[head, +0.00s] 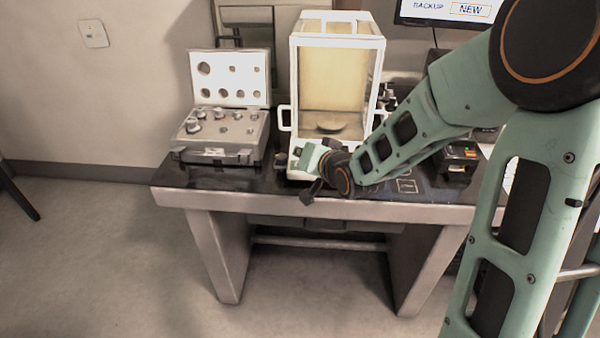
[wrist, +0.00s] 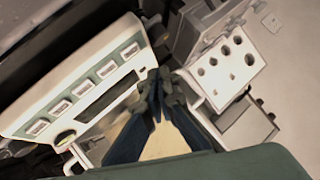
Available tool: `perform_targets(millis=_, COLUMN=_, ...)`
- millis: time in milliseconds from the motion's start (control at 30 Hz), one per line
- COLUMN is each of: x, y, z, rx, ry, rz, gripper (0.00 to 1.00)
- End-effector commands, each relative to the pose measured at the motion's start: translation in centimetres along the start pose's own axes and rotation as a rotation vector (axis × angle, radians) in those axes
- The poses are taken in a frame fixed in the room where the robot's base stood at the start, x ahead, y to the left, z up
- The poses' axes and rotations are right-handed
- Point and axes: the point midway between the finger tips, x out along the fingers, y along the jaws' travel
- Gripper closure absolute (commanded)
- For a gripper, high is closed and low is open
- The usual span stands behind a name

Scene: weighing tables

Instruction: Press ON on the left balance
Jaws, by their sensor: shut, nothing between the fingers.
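A white balance (head: 335,28) with a tall glass draft shield stands on the dark tabletop; its round pan shows through the front glass. It is the only balance I can make out. My gripper (head: 309,192) is in front of its base and hides much of the front panel in the head view. In the wrist view the panel (wrist: 118,48) shows a row of several pale buttons (wrist: 84,88) and a dark display (wrist: 106,96). My gripper (wrist: 158,78) is shut and empty, its tips near the panel's end. Whether they touch it I cannot tell; button labels are unreadable.
An open case of weights (head: 222,130) stands left of the balance and shows in the wrist view too (wrist: 228,68). A small dark device (head: 460,160) is on the table (head: 330,213) at right, behind my arm. A monitor (head: 450,12) is at the back right.

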Motion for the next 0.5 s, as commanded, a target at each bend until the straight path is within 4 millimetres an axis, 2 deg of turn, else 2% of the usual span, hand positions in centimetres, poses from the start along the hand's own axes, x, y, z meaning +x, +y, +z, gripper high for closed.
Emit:
perform_targets(millis=33, x=0.8, y=0.7, z=0.9, rx=0.000, ry=0.000, rz=0.000, gripper=1.00)
perform_targets(millis=200, x=1.9, y=1.4, z=1.5, rx=-0.001, ry=0.000, rz=0.000, gripper=1.00)
perform_targets(millis=500, x=2.1, y=1.5, z=1.5, rx=-0.001, ry=0.000, rz=0.000, gripper=1.00)
